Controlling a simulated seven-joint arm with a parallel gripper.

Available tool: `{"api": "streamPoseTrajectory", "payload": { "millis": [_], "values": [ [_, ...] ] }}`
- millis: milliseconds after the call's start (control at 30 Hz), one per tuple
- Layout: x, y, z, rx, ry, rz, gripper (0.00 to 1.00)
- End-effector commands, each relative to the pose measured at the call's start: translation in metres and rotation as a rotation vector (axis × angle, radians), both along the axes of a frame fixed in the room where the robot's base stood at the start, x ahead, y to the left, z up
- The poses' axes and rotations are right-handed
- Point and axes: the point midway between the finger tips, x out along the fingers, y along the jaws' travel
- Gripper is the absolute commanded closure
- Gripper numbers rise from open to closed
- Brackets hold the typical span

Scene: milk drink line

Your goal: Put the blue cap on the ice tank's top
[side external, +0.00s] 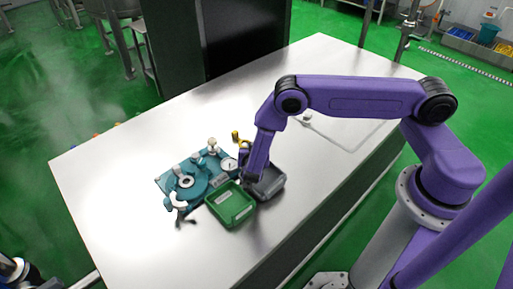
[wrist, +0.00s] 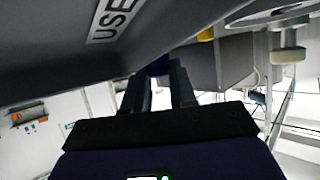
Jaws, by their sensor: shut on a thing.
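My gripper (side external: 246,181) points down at the left edge of a dark grey tray (side external: 270,184) in the side external view. In the wrist view its two fingers (wrist: 159,82) are close together on a small dark blue thing (wrist: 158,66), which looks like the blue cap and is mostly hidden. A teal unit (side external: 160,179) with a round teal top, pale fittings and a white-ringed opening (side external: 186,181) stands left of the gripper. I cannot tell for sure which part is the ice tank.
A green tray (side external: 231,206) lies between the teal unit and the grey tray. In the wrist view a dark grey wall with a partial "USE" label (wrist: 113,17) is very near. The front-left table (side external: 115,215) is clear.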

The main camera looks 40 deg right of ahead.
Motion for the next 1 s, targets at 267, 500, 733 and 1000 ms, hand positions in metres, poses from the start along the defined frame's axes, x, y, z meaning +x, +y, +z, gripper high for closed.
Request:
{"api": "streamPoseTrajectory", "payload": {
  "millis": [267, 500, 733, 1000],
  "values": [
    [-0.005, -0.015, -0.010, -0.008, 0.017, -0.021, 0.49],
    [-0.006, -0.016, -0.004, -0.011, 0.021, -0.022, 0.49],
    [-0.023, 0.009, 0.017, -0.011, 0.017, -0.009, 0.49],
    [-0.056, 0.048, 0.042, -0.009, 0.013, -0.007, 0.49]
  ]
}}
